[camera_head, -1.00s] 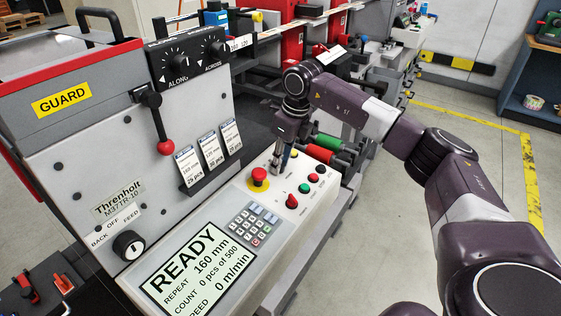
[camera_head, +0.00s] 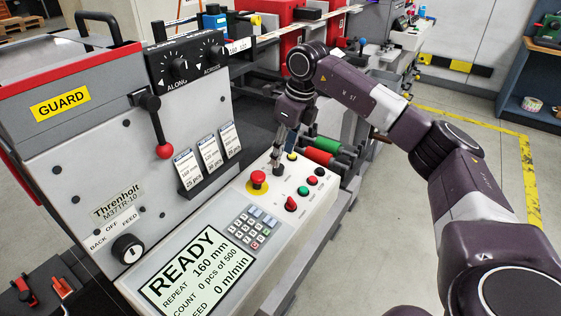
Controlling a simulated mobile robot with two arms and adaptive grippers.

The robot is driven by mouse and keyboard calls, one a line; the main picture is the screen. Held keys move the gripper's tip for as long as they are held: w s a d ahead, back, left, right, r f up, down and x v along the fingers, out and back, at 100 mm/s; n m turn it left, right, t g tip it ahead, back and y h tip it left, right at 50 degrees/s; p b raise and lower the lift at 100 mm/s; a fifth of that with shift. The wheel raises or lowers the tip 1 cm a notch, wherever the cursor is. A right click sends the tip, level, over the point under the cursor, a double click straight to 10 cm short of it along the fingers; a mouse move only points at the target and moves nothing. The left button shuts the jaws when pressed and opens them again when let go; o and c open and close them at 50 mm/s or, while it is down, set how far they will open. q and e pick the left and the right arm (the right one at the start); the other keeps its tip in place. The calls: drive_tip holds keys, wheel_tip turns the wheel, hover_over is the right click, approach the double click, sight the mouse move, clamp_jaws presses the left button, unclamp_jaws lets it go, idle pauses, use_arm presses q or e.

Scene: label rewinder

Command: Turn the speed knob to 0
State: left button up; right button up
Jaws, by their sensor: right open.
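My right gripper (camera_head: 278,163) points down over the far end of the sloping control panel (camera_head: 262,215). It is open, with its fingertips at a small dark knob (camera_head: 278,171), which looks like the speed knob. The fingers hide most of this knob, and I cannot read its pointer or scale or tell whether they touch it. The display (camera_head: 190,272) reads READY, 160 mm, 0 pcs of 500 and 0 m/min. My left gripper is not in view.
A red-ball lever (camera_head: 164,152) stands left. Green and red rollers (camera_head: 318,156) lie behind the gripper.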

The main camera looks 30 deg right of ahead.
drive_tip(key=v, duration=0.7)
idle(0.3)
